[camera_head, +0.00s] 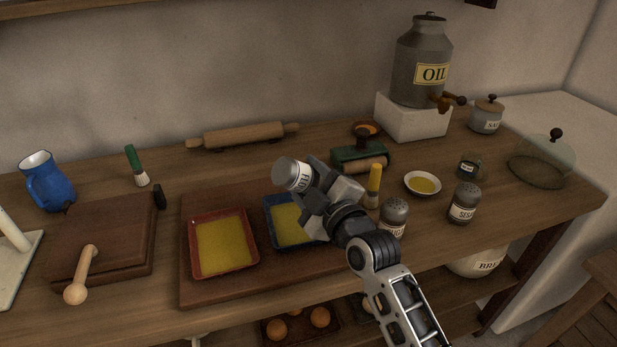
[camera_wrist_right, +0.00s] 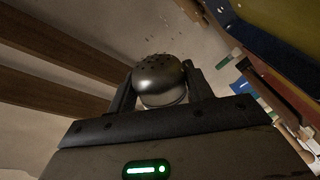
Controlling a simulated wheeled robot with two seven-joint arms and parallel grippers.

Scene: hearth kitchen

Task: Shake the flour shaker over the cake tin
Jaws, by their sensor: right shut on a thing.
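My right gripper (camera_head: 312,182) is shut on the flour shaker (camera_head: 290,172), a grey shaker with a white label, tipped well over and held above the board near the tins. In the right wrist view the shaker's domed cap (camera_wrist_right: 160,78) with holes shows between the fingers (camera_wrist_right: 160,92), and small pale specks show in the air near it. A blue tin (camera_head: 270,235) with a yellow filling lies below the shaker, partly hidden by my gripper. A red tin (camera_head: 194,255) with a yellow filling sits to its left. I cannot tell which is the cake tin. My left gripper is out of view.
Right of my arm stand a yellow-handled brush (camera_head: 375,180), two labelled shakers (camera_head: 394,218) (camera_head: 463,205) and a small bowl (camera_head: 410,178). A blue jug (camera_head: 47,185) stands at left.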

